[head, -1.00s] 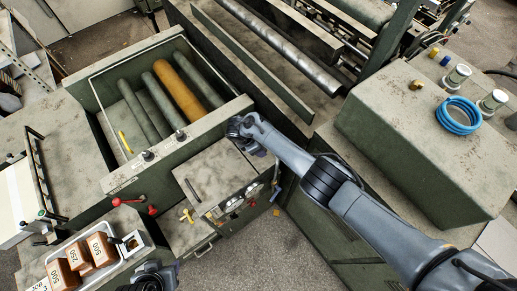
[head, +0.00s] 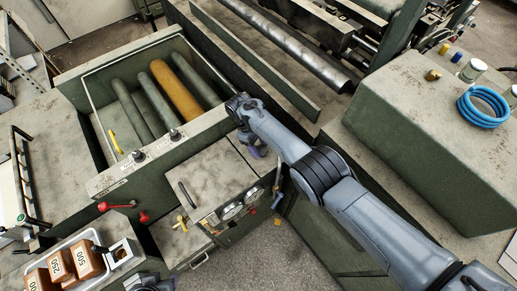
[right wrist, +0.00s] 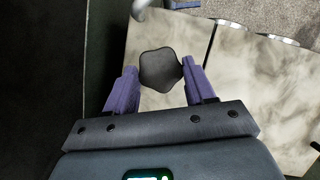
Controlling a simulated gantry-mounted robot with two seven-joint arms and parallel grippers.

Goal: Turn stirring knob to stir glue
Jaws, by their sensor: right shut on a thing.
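My right gripper (right wrist: 160,88) has its purple fingers on either side of a dark, lobed knob (right wrist: 159,70), and it is shut on the knob. In the head view, my right gripper (head: 256,152) is at the right side of the green machine (head: 218,172), its fingers pointing down. The knob is hidden there by the gripper and wrist. Part of my left gripper (head: 150,284) shows at the bottom edge of the head view, too cut off to tell its state.
Rollers (head: 176,88), one amber, lie in the open trough. Red-knobbed levers (head: 118,205) and gauges (head: 232,211) are at the machine's front. A tray of labelled brown weights (head: 62,268) is at lower left. A blue hose coil (head: 483,106) lies on the green cabinet (head: 425,135).

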